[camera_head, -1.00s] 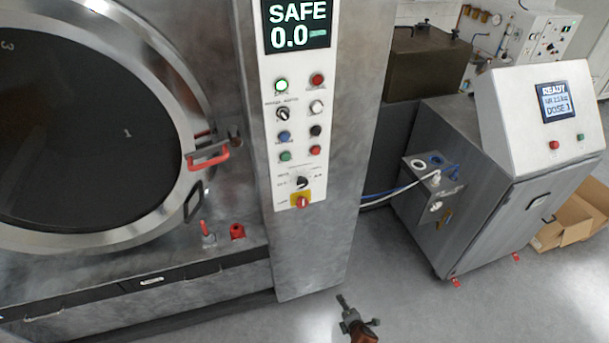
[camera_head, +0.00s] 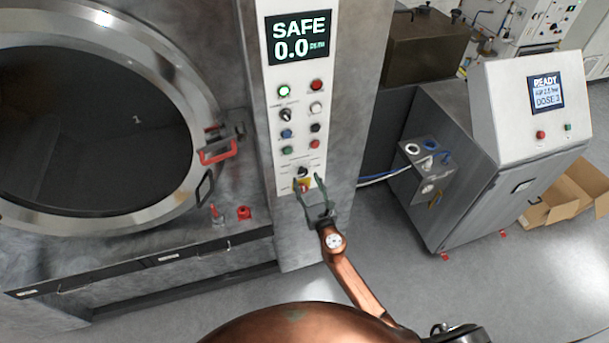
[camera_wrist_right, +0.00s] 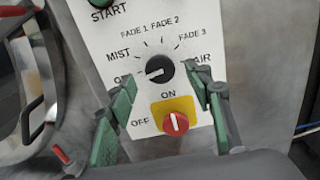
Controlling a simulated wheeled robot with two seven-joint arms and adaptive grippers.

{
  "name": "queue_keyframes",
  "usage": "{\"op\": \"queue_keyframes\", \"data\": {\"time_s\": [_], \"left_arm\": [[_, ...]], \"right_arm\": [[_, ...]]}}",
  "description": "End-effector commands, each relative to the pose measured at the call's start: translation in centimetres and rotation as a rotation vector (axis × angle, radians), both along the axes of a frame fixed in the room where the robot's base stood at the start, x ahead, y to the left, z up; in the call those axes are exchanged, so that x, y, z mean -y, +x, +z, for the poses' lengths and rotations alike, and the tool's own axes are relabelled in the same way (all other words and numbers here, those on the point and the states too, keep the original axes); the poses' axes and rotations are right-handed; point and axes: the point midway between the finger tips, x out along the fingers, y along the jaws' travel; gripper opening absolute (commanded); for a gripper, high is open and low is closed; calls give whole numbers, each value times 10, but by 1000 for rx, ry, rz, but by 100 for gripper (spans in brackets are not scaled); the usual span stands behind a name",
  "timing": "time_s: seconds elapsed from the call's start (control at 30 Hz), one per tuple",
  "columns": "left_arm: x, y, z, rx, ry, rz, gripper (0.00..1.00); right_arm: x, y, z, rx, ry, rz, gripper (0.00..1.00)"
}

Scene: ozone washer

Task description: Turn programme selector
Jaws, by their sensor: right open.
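The programme selector is a black rotary knob (camera_wrist_right: 159,69) in the right wrist view, ringed by the labels OFF, MIST, FADE 1, FADE 2, FADE 3 and AIR. Its white mark points left, towards the partly hidden OFF label. In the head view the knob (camera_head: 302,171) sits low on the white control panel (camera_head: 270,130). My right gripper (camera_head: 309,182) is open in front of the panel's lower part. In the wrist view its green-padded fingers (camera_wrist_right: 163,85) stand either side of the knob, apart from it. My left gripper is not in view.
A red switch on a yellow plate (camera_wrist_right: 175,122) sits just below the knob, between the fingers. Buttons and a display (camera_head: 298,38) reading SAFE 0.0 are above. A round chamber door (camera_head: 100,120) with a red handle is left; a steel cabinet (camera_head: 470,190) stands right.

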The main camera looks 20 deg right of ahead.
Motion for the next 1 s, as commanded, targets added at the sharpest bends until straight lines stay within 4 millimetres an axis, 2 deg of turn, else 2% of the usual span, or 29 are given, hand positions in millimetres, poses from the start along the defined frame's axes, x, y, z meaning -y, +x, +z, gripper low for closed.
{"op": "queue_keyframes", "data": {"time_s": [0.1,0.23,0.57,1.0], "left_arm": [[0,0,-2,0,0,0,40],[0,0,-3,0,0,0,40],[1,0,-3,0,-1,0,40],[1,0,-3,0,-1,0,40]], "right_arm": [[-1,18,0,0,0,0,47],[-1,29,-1,-1,1,0,47],[-1,34,-1,-2,2,0,47],[-1,34,0,-2,2,0,18]]}}
